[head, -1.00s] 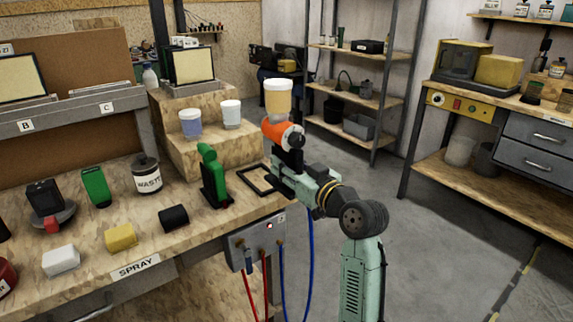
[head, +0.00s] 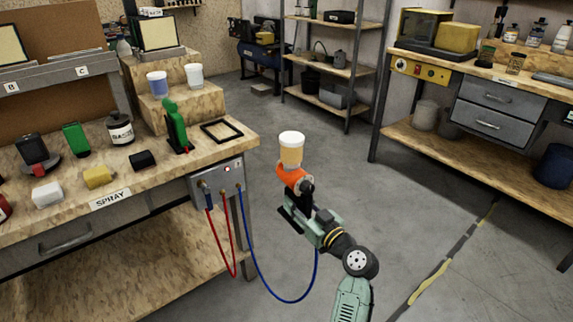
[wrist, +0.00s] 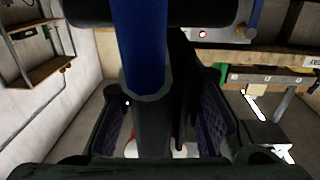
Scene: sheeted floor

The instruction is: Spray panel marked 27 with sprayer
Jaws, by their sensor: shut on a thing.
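The sprayer has an orange body (head: 293,176) and an upright clear cup (head: 291,150) of amber liquid with a white lid. My gripper (head: 302,203) is shut on its handle and holds it in the air, right of the bench corner. In the wrist view my gripper's fingers (wrist: 160,130) flank the dark handle, with a blue hose (wrist: 145,45) above it. A cream framed panel (head: 158,32) stands on the wooden step block. Another cream panel (head: 10,45) is cut by the left edge. I cannot read a 27 on either now.
The spray bench (head: 170,172) holds a green stand (head: 176,127), a black frame (head: 222,131), cups and several small items. Its blue hose (head: 270,285) loops low near my arm. Open floor lies right, before metal shelves (head: 350,75) and a second bench (head: 460,160).

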